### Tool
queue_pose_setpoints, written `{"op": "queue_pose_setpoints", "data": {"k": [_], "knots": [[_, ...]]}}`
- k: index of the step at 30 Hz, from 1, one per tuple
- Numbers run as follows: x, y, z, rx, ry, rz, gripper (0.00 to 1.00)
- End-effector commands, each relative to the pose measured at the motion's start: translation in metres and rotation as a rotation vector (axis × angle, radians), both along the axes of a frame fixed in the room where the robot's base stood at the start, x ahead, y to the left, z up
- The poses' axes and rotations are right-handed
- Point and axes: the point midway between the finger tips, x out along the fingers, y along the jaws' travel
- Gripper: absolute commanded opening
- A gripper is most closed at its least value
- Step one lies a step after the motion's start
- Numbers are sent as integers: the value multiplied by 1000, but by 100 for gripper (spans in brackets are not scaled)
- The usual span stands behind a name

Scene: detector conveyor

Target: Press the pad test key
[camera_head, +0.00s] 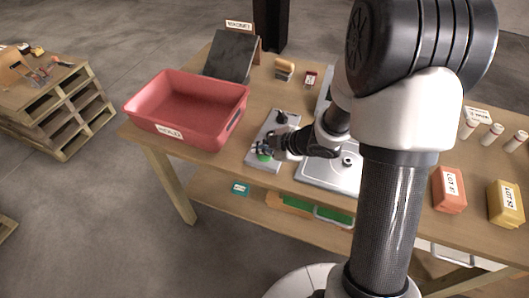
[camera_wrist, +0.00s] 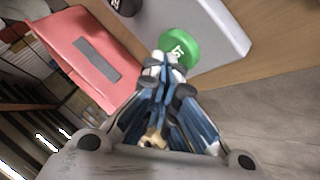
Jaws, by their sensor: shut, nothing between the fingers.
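A grey control pad (camera_head: 268,130) lies on the wooden table, right of the red bin. It carries a round green key (camera_head: 264,156) near its front end and a black knob (camera_head: 281,117) near its back end. In the wrist view the green key (camera_wrist: 179,47) has a white mark on it, and the pad (camera_wrist: 215,25) spreads around it. My gripper (camera_head: 267,150) is shut and empty, its fingertips (camera_wrist: 165,58) over the near edge of the green key. I cannot tell whether the tips touch it. My fingers partly cover the key in the head view.
The red bin (camera_head: 187,108) stands left of the pad; a dark sloped board (camera_head: 231,55) is behind it. A grey metal plate (camera_head: 327,174) is right of the pad. An orange block (camera_head: 449,190), a yellow block (camera_head: 506,203) and white cylinders (camera_head: 491,134) stand farther right.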

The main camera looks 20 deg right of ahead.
Motion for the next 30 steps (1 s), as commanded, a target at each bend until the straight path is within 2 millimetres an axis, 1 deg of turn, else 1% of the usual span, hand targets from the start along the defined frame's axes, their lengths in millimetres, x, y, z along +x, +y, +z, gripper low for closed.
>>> {"op": "queue_pose_setpoints", "data": {"k": [9,19,22,26,30], "knots": [[0,0,16,0,2,-1,0],[0,0,16,1,0,-1,0],[0,0,19,0,0,0,0],[0,0,30,0,0,0,0],[0,0,45,1,0,-1,0]]}}
